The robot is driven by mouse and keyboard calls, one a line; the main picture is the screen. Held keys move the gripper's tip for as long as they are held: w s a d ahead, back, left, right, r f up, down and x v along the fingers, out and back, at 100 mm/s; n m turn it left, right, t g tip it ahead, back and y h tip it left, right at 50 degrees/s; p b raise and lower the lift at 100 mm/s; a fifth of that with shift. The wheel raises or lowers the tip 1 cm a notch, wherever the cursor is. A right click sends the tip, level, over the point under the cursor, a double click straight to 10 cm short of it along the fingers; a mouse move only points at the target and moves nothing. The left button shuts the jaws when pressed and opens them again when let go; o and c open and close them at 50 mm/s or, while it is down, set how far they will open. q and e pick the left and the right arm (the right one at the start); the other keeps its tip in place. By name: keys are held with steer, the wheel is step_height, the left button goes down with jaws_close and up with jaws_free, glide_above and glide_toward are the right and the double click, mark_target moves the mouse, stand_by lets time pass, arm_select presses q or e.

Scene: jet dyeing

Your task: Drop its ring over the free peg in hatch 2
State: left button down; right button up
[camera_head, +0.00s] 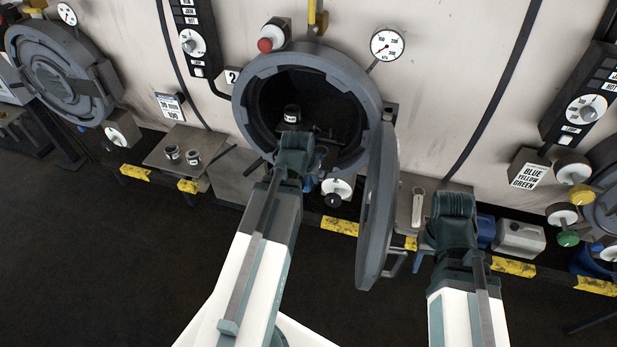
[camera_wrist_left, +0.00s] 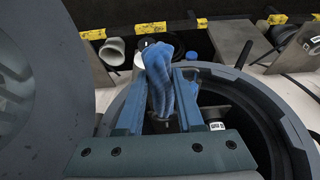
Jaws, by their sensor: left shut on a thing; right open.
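Hatch 2 (camera_head: 245,112) is a round grey opening with a dark inside, its number plate at its left. A small dark cylinder with a white label (camera_head: 291,114) is inside; a labelled piece also shows inside in the left wrist view (camera_wrist_left: 217,126). My left gripper (camera_head: 296,145) is at the lower mouth of the hatch. It is shut on a blue cloth-like bundle (camera_wrist_left: 160,80), which stands up between the fingers; a bit of blue shows beside the gripper in the head view. I cannot make out its ring or the free peg. My right gripper (camera_head: 452,210) is open, right of the hatch door.
The open hatch door (camera_head: 377,205) stands edge-on between my arms, and fills the left of the left wrist view (camera_wrist_left: 40,90). A metal shelf (camera_head: 160,150) with two small cylinders is left of the hatch.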

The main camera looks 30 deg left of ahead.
arm_select(q)
steer(key=shift+w+a+f, duration=0.1)
steer(key=shift+w+a, duration=0.4)
steer(key=shift+w, duration=1.8)
steer(key=shift+w+a+r, duration=0.1)
steer(key=shift+w+a, duration=0.45)
steer(key=shift+w, duration=1.8)
steer(key=shift+w+a+f, duration=0.1)
steer(key=shift+w+a, duration=0.4)
steer(key=shift+w, duration=1.8)
steer(key=f+b, duration=0.4)
steer(key=shift+s, duration=0.2)
steer(key=shift+c, duration=2.3)
jaws_free()
steer(key=p+v, duration=1.2)
steer(key=v, duration=0.2)
steer(key=shift+p, duration=0.3)
steer(key=shift+f, duration=0.1)
